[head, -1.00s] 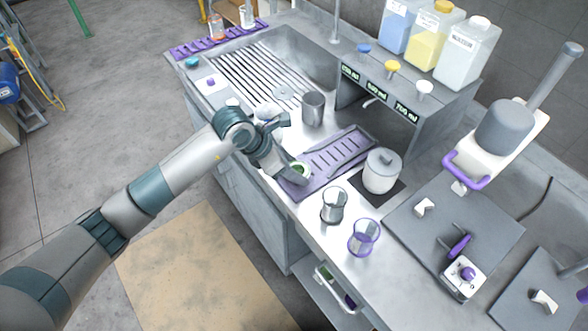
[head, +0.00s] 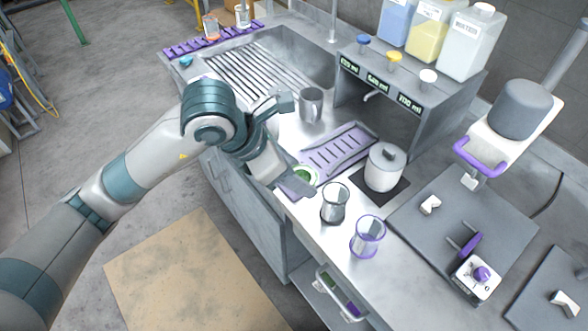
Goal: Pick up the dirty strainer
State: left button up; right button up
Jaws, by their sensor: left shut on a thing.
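The dirty strainer (head: 304,175) is a small round piece with a pale rim and green residue inside. It is at the lower left end of the purple slotted tray (head: 335,150), near the counter's front edge. My left gripper (head: 292,182) reaches it from the left and is shut on its near side. The gripper hides part of the strainer, and I cannot tell whether it touches the tray. My right gripper is not in view.
A white lidded pot (head: 384,168), a dark glass cup (head: 334,203) and a purple-rimmed cup (head: 367,236) stand to the right. A metal cup (head: 311,104) stands behind, near the sink drainer (head: 250,75). An open drawer (head: 338,295) juts out below the counter.

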pick_arm(q)
jog(key=shift+s+r, duration=0.25)
jog(key=shift+s, duration=0.2)
jog(key=shift+f, duration=0.1)
